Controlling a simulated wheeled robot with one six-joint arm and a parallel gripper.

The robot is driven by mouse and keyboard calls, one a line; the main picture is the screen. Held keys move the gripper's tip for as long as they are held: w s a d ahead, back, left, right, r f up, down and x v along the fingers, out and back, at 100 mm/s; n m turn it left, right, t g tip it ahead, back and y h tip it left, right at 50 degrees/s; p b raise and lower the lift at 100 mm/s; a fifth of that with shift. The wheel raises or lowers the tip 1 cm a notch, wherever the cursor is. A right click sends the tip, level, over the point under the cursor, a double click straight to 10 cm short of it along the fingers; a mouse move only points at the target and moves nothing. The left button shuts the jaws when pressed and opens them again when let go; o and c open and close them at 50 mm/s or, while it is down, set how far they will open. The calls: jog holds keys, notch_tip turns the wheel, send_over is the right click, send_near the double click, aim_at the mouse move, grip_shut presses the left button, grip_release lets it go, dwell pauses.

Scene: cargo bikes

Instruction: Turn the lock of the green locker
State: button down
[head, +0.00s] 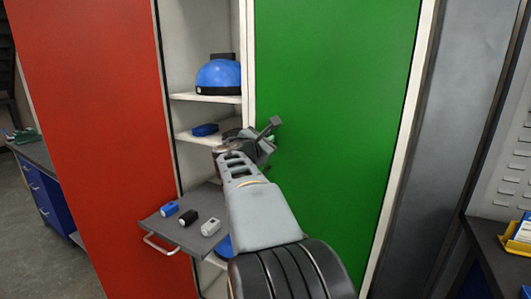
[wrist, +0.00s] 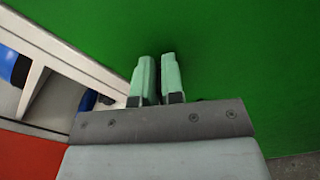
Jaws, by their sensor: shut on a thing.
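The green locker (head: 335,90) has a tall green door that stands closed. The door also fills most of the wrist view (wrist: 245,55). My gripper (head: 271,139) is at the door's left edge, about mid-height in the head view. In the wrist view its two pale green fingers (wrist: 158,62) point at the door, close together with a narrow gap. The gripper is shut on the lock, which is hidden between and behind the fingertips. A dark shadow lies on the door at the tips. I cannot tell how the lock is turned.
An open compartment left of the green door has shelves (head: 205,97) with a blue helmet (head: 219,76) and a blue item (head: 205,130). A pulled-out grey tray (head: 176,232) holds three small items. A red door (head: 85,120) is at left, a bench (head: 490,240) at right.

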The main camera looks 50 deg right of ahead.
jog(key=shift+s+f+m+b, duration=0.1)
jog(key=shift+f+m+b, duration=0.1)
jog(key=shift+m+b, duration=1.8)
jog(key=shift+s+f+m+b, duration=0.1)
jog(key=shift+f+m+b, duration=0.1)
jog(key=shift+m+b, duration=1.8)
jog(key=shift+s+f+m+b, duration=0.1)
jog(key=shift+f+m+b, duration=0.1)
jog(key=shift+m+b, duration=1.8)
jog(key=c, duration=1.2)
grip_release()
jog(key=shift+r, duration=0.1)
jog(key=shift+c, duration=0.2)
jog(key=shift+a, duration=0.1)
jog(key=v, duration=1.3)
jog(key=shift+a, duration=0.3)
